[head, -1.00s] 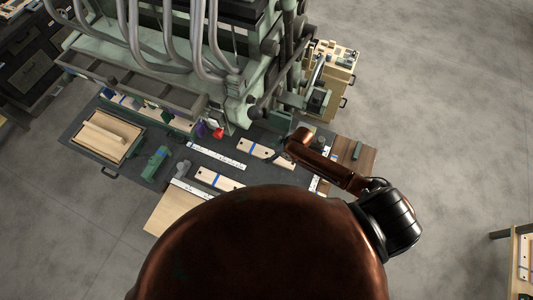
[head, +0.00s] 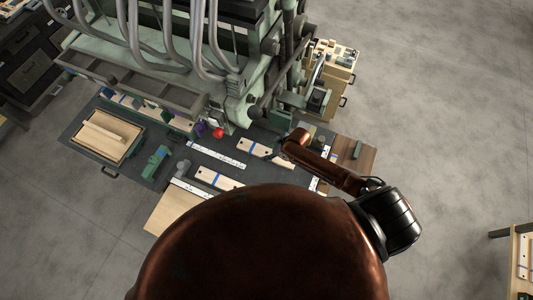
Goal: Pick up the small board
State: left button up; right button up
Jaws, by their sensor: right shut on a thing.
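A small pale wooden board (head: 256,149) with a blue stripe lies at the middle right of the dark worktop. My right gripper (head: 281,152) is at the right part of this board and is shut on it. My own wrist partly hides the fingers and that end of the board. A second pale board (head: 206,175) with a blue stripe lies nearer to me, partly covered by my body. My left gripper is not in view.
A wooden tray or crate (head: 87,143) stands at the left of the dark worktop (head: 190,157). A green tool (head: 157,160), a red knob (head: 218,132) and white rulers (head: 217,157) are nearby. A large green machine (head: 150,75) rises behind.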

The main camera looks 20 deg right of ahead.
jog(key=shift+c, duration=1.1)
jog(key=shift+r, duration=0.15)
